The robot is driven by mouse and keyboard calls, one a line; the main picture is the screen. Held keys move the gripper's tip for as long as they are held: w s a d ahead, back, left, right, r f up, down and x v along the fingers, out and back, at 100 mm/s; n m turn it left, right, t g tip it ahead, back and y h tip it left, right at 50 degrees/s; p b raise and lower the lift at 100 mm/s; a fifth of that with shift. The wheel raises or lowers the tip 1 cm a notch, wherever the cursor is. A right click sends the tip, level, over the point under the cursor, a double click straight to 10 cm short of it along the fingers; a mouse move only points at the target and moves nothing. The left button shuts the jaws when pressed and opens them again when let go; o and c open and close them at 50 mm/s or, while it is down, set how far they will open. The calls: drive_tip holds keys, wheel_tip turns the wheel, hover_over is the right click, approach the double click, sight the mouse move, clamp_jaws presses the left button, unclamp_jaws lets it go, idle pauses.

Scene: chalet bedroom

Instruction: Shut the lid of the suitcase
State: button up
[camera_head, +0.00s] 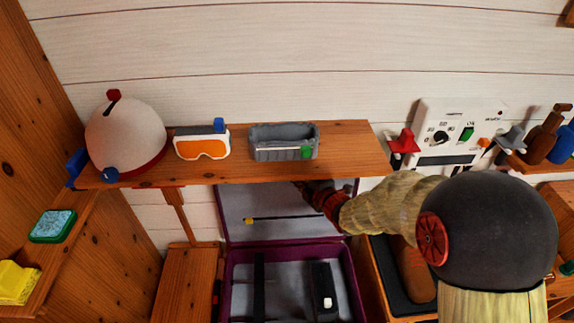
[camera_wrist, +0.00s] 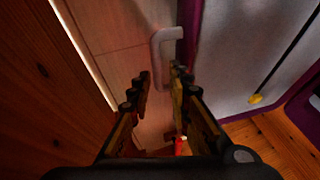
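The purple suitcase (camera_head: 236,290) stands open below the shelf in the head view, its grey-lined base facing up. Its lid (camera_head: 275,203) stands raised at the back, with its top edge hidden by the shelf. In the wrist view the lid (camera_wrist: 245,45) is on the right, its purple edge beside my fingers. My gripper (camera_head: 312,192) reaches in from the right, near the lid's upper part, partly hidden under the shelf. In the wrist view my gripper (camera_wrist: 160,80) is open with nothing between its fingers. I cannot tell whether a finger touches the lid.
A wooden shelf (camera_head: 350,148) overhangs the lid, holding a helmet (camera_head: 125,135), goggles (camera_head: 202,146) and a grey basket (camera_head: 283,143). A pale curved handle (camera_wrist: 160,55) shows beyond my fingers. A wooden surface (camera_head: 185,285) is left of the suitcase; a dark tray (camera_head: 390,270) is right.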

drive_tip(key=b+x, duration=0.1)
drive_tip(key=x, duration=0.5)
drive_tip(key=shift+w+a+r, duration=0.1)
drive_tip(key=shift+w+a, duration=0.05)
drive_tip(key=shift+w, duration=0.15)
drive_tip(key=shift+c, duration=0.8)
clamp_jaws()
